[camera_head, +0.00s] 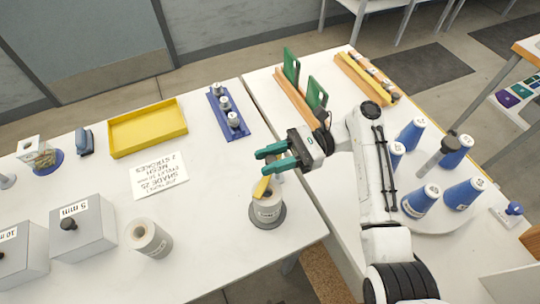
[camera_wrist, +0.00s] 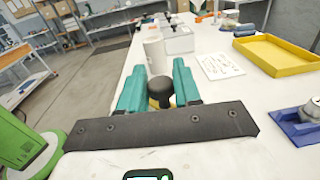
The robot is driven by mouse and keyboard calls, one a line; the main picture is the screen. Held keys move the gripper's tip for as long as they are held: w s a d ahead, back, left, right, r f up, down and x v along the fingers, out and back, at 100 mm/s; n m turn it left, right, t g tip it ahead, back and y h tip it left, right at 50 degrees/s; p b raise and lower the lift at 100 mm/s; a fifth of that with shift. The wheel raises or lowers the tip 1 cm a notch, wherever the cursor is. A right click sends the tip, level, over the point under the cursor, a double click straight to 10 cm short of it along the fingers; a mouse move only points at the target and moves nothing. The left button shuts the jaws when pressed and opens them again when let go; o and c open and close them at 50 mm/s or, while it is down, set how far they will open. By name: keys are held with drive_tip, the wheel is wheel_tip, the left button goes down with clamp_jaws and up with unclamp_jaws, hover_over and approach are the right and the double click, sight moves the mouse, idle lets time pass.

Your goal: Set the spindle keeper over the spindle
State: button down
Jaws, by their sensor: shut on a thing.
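My gripper (camera_head: 262,162) has teal fingers and is shut on a dark round knob (camera_wrist: 160,92), seen between the fingers in the wrist view. Yellow shows just below the knob. In the head view a yellow piece (camera_head: 262,187), which I take to be the spindle keeper, shows under the fingertips, looking tilted. It is right above a pale labelled roll (camera_head: 267,207) on a dark round base (camera_head: 280,219). The spindle is not clearly seen; the fingers and yellow piece cover the roll's top. I cannot tell whether the keeper touches the spindle.
Another pale roll (camera_head: 150,240) stands to the left, near a grey 5 mm box (camera_head: 82,229). A paper sign (camera_head: 158,177), a yellow tray (camera_head: 147,128) and a blue rack (camera_head: 238,131) lie behind. Blue cones (camera_head: 419,203) stand to the right. The white table between is clear.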

sight(274, 160)
drive_tip(key=shift+d+n+g+h, duration=0.3)
drive_tip(key=shift+n+g+h, duration=0.2)
drive_tip(key=shift+n+g, duration=0.3)
drive_tip(key=shift+s+f+g, duration=0.1)
drive_tip(key=shift+g, duration=0.2)
drive_tip(key=c, duration=0.9)
unclamp_jaws()
drive_tip(key=shift+r, duration=0.35)
wheel_tip(274, 160, up, 3)
drive_tip(key=shift+f+p, duration=0.2)
drive_tip(key=shift+p, duration=0.15)
drive_tip(key=s+d+r, duration=0.1)
drive_tip(key=s+r, duration=0.2)
drive_tip(key=s, duration=0.1)
drive_tip(key=s+d+r, duration=0.1)
drive_tip(key=s+r, duration=0.2)
drive_tip(key=s, duration=0.2)
drive_tip(key=s+d+r, duration=0.1)
drive_tip(key=s+r, duration=0.2)
drive_tip(key=s, duration=0.1)
drive_tip(key=shift+s+d+r+p, duration=0.25)
drive_tip(key=shift+d+r+p, duration=0.1)
drive_tip(key=shift+d+p, duration=0.05)
